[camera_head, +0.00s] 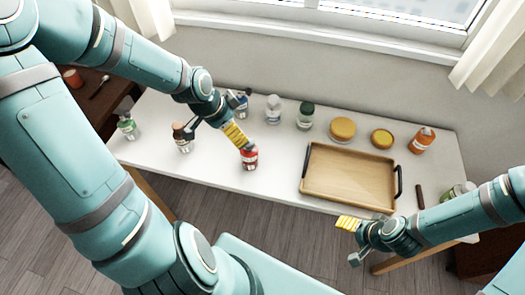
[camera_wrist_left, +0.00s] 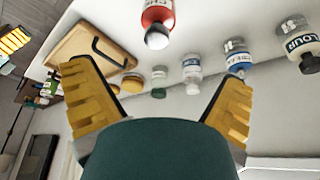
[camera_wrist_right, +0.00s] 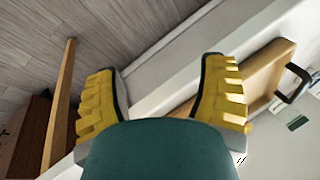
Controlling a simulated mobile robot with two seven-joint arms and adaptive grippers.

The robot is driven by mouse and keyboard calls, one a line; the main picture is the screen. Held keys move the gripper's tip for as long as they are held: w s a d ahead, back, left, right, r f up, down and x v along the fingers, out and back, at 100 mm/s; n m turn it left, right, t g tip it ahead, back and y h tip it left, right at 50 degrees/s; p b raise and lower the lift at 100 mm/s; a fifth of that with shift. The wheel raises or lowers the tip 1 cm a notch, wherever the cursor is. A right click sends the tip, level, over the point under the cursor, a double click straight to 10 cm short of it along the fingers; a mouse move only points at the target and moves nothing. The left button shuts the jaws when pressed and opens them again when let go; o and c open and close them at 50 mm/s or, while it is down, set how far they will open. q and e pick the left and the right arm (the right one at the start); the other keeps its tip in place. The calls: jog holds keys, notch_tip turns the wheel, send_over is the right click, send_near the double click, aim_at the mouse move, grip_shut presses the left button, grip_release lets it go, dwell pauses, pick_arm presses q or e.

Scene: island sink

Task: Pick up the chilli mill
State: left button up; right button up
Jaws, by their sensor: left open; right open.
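The chilli mill (camera_head: 250,158) is a red jar with a white label, standing on the white table left of the tray. It also shows in the left wrist view (camera_wrist_left: 158,14) at the top, with red body and pale cap, beyond the fingertips and between their lines. My left gripper (camera_wrist_left: 157,75) is open and empty; in the head view its yellow finger (camera_head: 236,135) is over the table right by the mill and overlaps its top. I cannot tell whether they touch. My right gripper (camera_head: 350,222) is open and empty near the table's front edge; its spread fingers show in its wrist view (camera_wrist_right: 160,75).
A wooden tray (camera_head: 350,203) with dark handles lies right of the mill. Several jars, including a white one (camera_head: 273,112) and an orange one (camera_head: 421,141), line the back.

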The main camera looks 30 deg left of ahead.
aim_at(251, 148)
pick_arm(q)
jog(key=b+x, duration=0.5)
jog(key=x, duration=0.3)
jog(key=shift+f, duration=0.15)
jog(key=b+x, duration=0.4)
jog(key=x, duration=0.1)
jog(key=shift+d, duration=0.25)
pick_arm(e)
notch_tip(251, 148, down, 9)
jog(key=s, duration=0.1)
jog(key=shift+s+a+f+g, duration=0.15)
jog(key=shift+s+a+g, duration=0.05)
jog(key=shift+s+g, duration=0.15)
pick_arm(q)
jog(key=shift+s, duration=0.1)
jog(key=c, duration=1.4)
jog(key=shift+o, duration=0.2)
